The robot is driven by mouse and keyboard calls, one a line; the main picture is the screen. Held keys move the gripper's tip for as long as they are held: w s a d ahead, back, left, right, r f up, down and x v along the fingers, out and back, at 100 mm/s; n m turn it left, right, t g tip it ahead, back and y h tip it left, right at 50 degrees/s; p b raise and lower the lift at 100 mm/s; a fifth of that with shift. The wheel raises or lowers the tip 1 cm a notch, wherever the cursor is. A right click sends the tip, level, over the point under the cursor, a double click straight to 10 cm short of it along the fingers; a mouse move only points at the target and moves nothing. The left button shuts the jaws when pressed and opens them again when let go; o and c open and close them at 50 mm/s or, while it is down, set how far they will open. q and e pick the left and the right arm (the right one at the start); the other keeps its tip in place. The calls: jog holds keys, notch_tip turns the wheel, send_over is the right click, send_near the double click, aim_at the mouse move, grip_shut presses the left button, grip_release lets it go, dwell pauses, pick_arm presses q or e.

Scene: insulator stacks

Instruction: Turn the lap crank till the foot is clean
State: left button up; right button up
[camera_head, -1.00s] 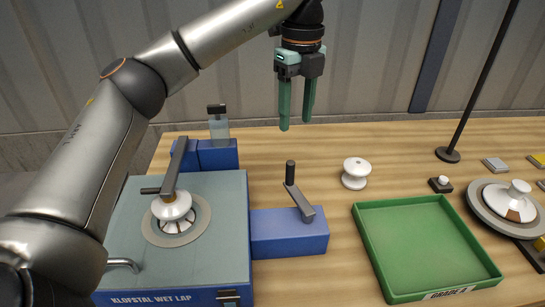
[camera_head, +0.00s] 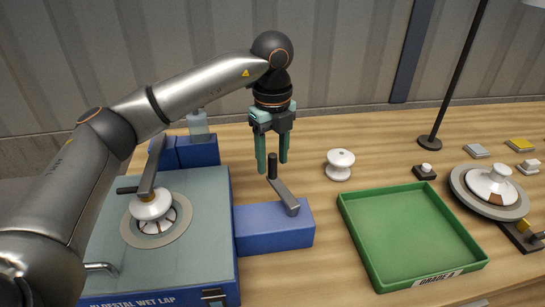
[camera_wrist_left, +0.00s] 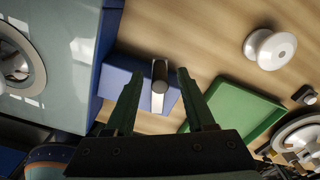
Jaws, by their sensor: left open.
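The lap crank (camera_head: 284,194) is a grey arm with an upright black handle on a blue box (camera_head: 272,228) at the right side of the wet lap (camera_head: 205,190). A white insulator (camera_head: 152,206) sits on the lap's round plate under a dark clamp arm (camera_head: 150,172); its foot is against the plate and hidden. My left gripper (camera_head: 272,168) is open, pointing down, with its green fingers around or just above the handle top. In the left wrist view the handle (camera_wrist_left: 159,70) shows between the open fingers (camera_wrist_left: 157,88), apart from both. My right gripper is not in view.
A green tray (camera_head: 350,215) lies right of the crank. A white spool insulator (camera_head: 340,163) stands behind the tray. A lamp stand (camera_head: 432,140), a small black button block (camera_head: 424,172) and a turntable with a white insulator (camera_head: 490,187) are at the right.

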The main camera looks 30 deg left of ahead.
pick_arm(q)
jog(key=shift+f, duration=0.25)
grip_shut()
dwell(0.3)
dwell(0.9)
